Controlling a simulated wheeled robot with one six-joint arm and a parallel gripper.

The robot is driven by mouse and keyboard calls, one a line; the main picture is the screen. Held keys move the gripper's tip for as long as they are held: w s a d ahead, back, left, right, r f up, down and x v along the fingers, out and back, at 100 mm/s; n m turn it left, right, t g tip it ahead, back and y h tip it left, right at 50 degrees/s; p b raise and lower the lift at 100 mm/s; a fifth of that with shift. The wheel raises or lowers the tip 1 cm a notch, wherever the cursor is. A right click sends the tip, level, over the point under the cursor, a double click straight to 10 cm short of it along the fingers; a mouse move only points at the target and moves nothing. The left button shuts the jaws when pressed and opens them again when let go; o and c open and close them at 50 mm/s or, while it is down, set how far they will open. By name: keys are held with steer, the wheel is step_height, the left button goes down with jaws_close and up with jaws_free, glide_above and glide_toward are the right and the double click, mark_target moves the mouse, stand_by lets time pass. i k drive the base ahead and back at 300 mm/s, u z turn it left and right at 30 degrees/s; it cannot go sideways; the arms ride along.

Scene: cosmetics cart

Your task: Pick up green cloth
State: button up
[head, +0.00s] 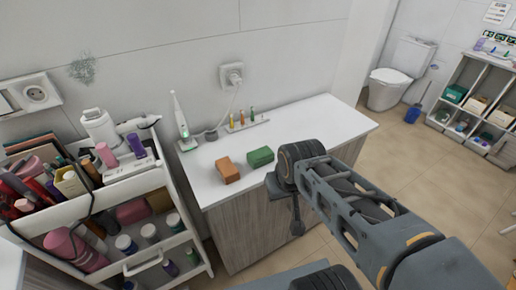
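A green folded cloth or block (261,157) lies on the white top of a counter (325,127). An orange-brown block of similar shape (228,170) lies just left of it, apart from it. My arm reaches in from the lower right, and its dark round wrist joint is just right of the green piece in the picture, covering part of the counter. Only a small dark part of my gripper (297,218) shows below the wrist, in front of the counter's side. Its fingers are too small and hidden to tell open from shut.
A white toothbrush on a stand (181,120) and a rack of small coloured brushes (246,121) stand behind the blocks. A crowded cosmetics cart (165,177) is at the left. A toilet (390,88) and shelves (475,95) are far right. The counter's right part is clear.

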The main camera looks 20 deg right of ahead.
mark_target(256, 159)
steer(key=k, duration=1.1)
steer(key=u, duration=0.9)
steer(key=i, duration=1.05)
steer(key=z, duration=0.6)
steer(key=i, duration=0.45)
steer(key=z, duration=0.6)
